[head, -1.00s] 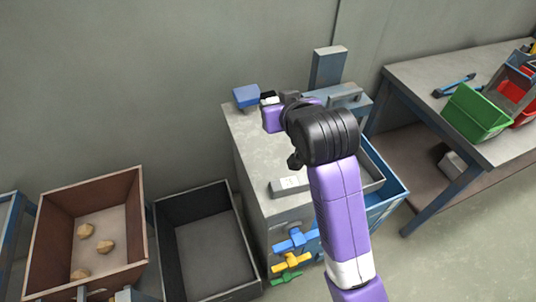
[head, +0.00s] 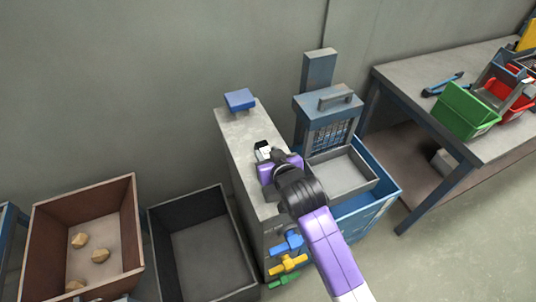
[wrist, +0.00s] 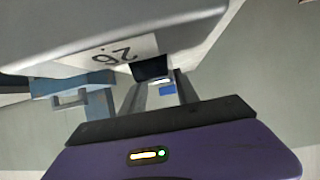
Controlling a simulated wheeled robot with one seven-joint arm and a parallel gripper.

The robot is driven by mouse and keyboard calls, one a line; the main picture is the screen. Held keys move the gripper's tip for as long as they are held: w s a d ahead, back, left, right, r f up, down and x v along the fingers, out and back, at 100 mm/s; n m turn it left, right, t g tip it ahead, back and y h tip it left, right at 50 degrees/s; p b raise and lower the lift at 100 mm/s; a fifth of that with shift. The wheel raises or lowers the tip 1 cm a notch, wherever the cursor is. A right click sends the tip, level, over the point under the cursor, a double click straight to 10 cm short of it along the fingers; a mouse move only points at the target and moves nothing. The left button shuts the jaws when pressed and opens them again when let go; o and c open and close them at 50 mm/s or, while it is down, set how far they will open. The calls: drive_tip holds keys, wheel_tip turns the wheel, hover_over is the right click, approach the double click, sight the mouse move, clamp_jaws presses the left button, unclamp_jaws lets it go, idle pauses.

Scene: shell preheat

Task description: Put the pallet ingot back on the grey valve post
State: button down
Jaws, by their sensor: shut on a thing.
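The pallet ingot is a grey block (wrist: 120,25) with a white number label, seen upside down and very close across the top of the wrist view. My gripper (head: 265,160) is shut on it, low over the front part of the grey valve post. The grey valve post (head: 240,130) is a tall grey cabinet with blue, yellow and green valve handles (head: 289,263) on its front. In the head view my gripper and wrist hide most of the ingot. I cannot tell whether it touches the post top.
A blue block (head: 240,98) sits at the post's far end. To the right stand a blue-framed grate with a handle (head: 328,108) and a grey tray (head: 345,178). A black bin (head: 190,225) and a brown bin (head: 110,205) with lumps stand left. A workbench (head: 420,90) is far right.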

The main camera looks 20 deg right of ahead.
drive_tip(key=shift+f, duration=0.2)
drive_tip(key=shift+f, duration=0.1)
drive_tip(key=c, duration=0.9)
unclamp_jaws()
drive_tip(key=shift+f, duration=0.1)
drive_tip(key=shift+s+r, duration=0.1)
drive_tip(key=shift+r, duration=0.1)
drive_tip(key=v, duration=1.1)
drive_tip(key=shift+s+r+b, duration=0.15)
drive_tip(key=shift+s+b, duration=0.2)
drive_tip(key=shift+b, duration=0.05)
